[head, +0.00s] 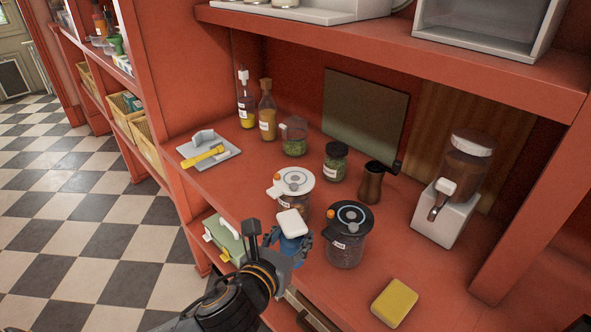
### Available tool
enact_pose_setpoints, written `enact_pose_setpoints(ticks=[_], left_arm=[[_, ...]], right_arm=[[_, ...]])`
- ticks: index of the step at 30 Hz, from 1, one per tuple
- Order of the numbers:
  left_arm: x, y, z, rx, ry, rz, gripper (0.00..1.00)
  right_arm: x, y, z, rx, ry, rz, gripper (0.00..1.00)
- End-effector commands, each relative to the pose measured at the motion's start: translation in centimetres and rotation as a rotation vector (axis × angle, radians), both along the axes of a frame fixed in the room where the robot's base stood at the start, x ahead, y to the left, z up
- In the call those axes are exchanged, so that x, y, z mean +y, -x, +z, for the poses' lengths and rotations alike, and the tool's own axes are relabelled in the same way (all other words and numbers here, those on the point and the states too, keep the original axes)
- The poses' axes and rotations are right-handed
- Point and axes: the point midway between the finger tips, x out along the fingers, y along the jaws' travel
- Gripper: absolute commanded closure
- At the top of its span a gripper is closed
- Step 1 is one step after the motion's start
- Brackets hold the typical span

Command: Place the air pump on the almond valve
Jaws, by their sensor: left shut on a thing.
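My left gripper (279,238) reaches in from the bottom left and is shut on the air pump (291,224), which has a white top and a blue body. The pump is held roughly upright at the front of the shelf, in front of the two canisters in this view; its lower part is hidden by my gripper. One canister (293,192) has a white lid with a grey round valve and an orange knob. The other canister (346,247) has a black lid with a blue-ringed valve. Their labels are too small to read, so I cannot tell which holds almonds. My right gripper is not seen.
A yellow sponge (395,303) lies at the front right. A coffee grinder (452,195) stands at the right, a hand mill (371,183) and green jar (335,162) behind the canisters. Bottles (267,112) and a grey tray (224,158) are at the left. An upper shelf (400,42) overhangs.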

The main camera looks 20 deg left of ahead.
Motion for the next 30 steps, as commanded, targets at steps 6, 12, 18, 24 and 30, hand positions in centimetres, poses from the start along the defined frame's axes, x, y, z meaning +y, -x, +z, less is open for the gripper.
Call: enact_pose_setpoints(ticks=[6, 12, 18, 24, 30], left_arm=[[0.8, -1.8, 2.2, -0.013, -0.008, 0.059, 0.94], [1.6, -3.7, 4.7, -0.020, -0.013, 0.126, 0.94], [2.5, -6.0, 9.2, -0.025, -0.011, 0.223, 0.94], [3.1, -7.5, 14.4, -0.014, -0.003, 0.316, 0.94], [3.2, -7.9, 17.1, 0.000, 0.002, 0.361, 0.94]], right_arm=[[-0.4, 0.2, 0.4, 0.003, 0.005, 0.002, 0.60], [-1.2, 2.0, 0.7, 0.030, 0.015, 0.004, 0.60], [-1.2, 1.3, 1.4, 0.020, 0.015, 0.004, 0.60], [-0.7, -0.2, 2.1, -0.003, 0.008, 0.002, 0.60], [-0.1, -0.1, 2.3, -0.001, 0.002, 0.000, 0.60]])
